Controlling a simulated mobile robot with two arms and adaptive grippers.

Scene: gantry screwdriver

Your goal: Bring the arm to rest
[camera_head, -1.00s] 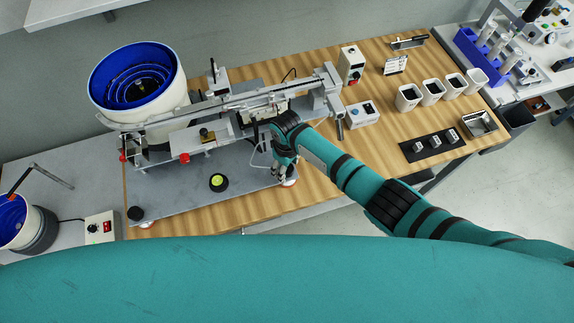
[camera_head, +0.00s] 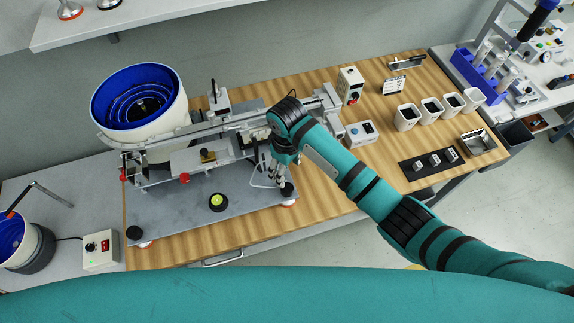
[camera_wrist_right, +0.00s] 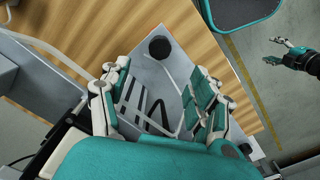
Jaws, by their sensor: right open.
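My right gripper (camera_head: 277,174) is over the right end of the grey base plate (camera_head: 175,217) of the gantry screwdriver (camera_head: 225,125). In the wrist view its fingers (camera_wrist_right: 165,88) are spread apart with nothing between them. A round black knob (camera_head: 288,189) on the plate's corner lies just beyond the fingertips; it also shows in the wrist view (camera_wrist_right: 160,48). My right arm reaches in from the lower right. What looks like my left gripper (camera_wrist_right: 276,51) shows small at the right of the wrist view, over the floor, fingers apart and empty. It is outside the head view.
A white feeder with a blue bowl (camera_head: 140,100) stands at the left. A round black part with a yellow-green top (camera_head: 217,201) lies on the plate. Bare wood (camera_head: 315,200) lies right of the plate.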

